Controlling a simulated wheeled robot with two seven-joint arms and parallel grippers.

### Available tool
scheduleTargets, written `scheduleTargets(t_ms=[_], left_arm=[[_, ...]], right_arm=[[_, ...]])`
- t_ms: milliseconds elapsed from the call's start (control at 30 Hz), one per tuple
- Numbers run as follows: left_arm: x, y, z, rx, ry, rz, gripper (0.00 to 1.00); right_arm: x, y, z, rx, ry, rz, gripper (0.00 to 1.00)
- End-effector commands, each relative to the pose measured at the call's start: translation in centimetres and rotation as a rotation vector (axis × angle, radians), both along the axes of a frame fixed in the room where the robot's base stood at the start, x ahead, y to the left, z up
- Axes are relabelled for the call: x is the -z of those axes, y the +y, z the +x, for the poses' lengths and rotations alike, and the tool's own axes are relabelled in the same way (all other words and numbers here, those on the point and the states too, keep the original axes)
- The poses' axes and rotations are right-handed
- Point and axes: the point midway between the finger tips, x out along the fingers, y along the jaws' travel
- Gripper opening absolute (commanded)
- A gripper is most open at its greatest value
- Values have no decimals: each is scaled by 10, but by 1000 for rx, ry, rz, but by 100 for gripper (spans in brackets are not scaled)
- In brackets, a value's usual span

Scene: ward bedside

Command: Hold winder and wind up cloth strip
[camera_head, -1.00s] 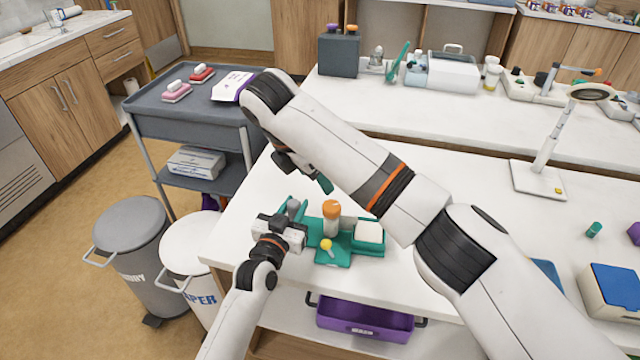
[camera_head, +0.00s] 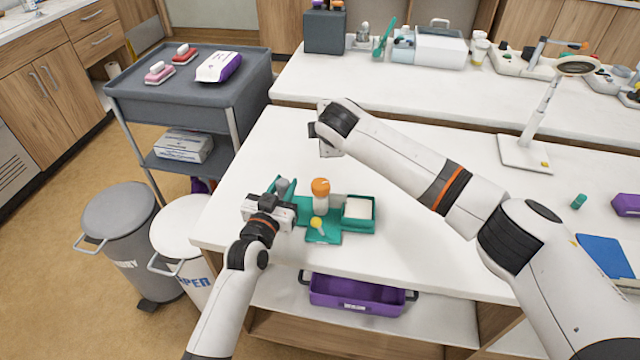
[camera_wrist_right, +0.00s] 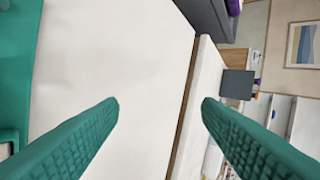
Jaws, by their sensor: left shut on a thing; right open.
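A green winder (camera_head: 323,236) stands near the front edge of the white table, with a yellow knob (camera_head: 317,222) at its front. An orange-topped white cylinder (camera_head: 320,198) stands upright on it. A white pad (camera_head: 358,208), perhaps the cloth strip, lies in the green tray part on its right. My left gripper (camera_head: 276,205) is shut on the winder's left end, its fingertips partly hidden. My right gripper (camera_wrist_right: 160,108) is open and empty in the wrist view, its two green fingers wide apart above bare table. In the head view it is mostly hidden behind its wrist.
A grey trolley (camera_head: 195,90) and two bins stand left of the table. A purple bin (camera_head: 357,297) is on the shelf below. A lamp stand (camera_head: 525,152) and a blue item (camera_head: 603,256) are on the right. The table behind the winder is clear.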

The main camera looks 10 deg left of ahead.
Motion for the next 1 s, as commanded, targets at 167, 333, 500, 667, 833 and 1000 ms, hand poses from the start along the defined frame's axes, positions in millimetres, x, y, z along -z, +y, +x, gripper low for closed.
scheduleTargets(t_ms=[167,333,500,667,833,1000], left_arm=[[1,0,0,1,2,0,0],[1,0,0,1,2,0,0],[1,0,0,1,2,0,0],[1,0,0,1,2,0,0],[1,0,0,1,2,1,0],[0,-1,0,1,2,1,0]], right_arm=[[20,-21,16,12,-58,357,59],[38,-39,4,-38,-4,695,59],[57,-64,-31,-115,167,1005,59],[70,-91,-75,-176,391,1228,59],[76,-112,-111,-215,584,1363,59],[77,-117,-125,-230,669,1411,59]])
